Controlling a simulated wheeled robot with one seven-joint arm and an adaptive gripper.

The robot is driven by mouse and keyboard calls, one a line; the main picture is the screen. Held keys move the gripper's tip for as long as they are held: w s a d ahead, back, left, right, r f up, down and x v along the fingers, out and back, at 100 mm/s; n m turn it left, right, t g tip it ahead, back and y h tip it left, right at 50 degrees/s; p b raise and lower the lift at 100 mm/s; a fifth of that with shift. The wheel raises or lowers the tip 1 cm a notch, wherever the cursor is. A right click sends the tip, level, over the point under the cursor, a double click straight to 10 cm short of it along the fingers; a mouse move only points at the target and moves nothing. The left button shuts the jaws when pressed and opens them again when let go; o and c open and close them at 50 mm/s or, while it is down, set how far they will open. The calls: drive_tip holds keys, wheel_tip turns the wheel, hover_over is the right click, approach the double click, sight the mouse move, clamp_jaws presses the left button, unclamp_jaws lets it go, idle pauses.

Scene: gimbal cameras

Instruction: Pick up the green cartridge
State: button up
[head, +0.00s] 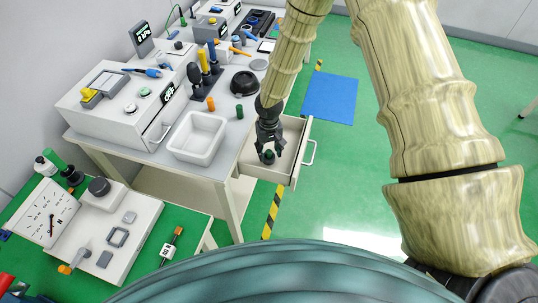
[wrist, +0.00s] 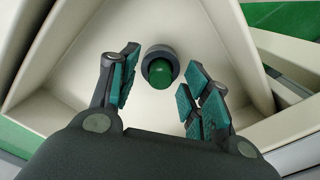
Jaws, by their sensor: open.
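The green cartridge (wrist: 160,71) has a rounded green body with a dark grey ring around it. It lies or stands on the white floor of an open drawer (head: 293,167); in the head view it shows small and dark (head: 268,156) under my fingers. My gripper (wrist: 157,95) is open and inside the drawer. Its two teal-padded fingers are to the left and right of the cartridge in the wrist view, apart from it. The cartridge appears slightly beyond the fingertips. In the head view my gripper (head: 270,150) points down over it.
The drawer walls (wrist: 237,55) stand close around my gripper, and the drawer's handle (head: 310,153) sticks out at the right. The table above holds a white tray (head: 198,136), an orange cylinder (head: 211,104), another green cylinder (head: 239,111) and a black round dish (head: 244,82).

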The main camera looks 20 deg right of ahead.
clamp_jaws()
idle(0.3)
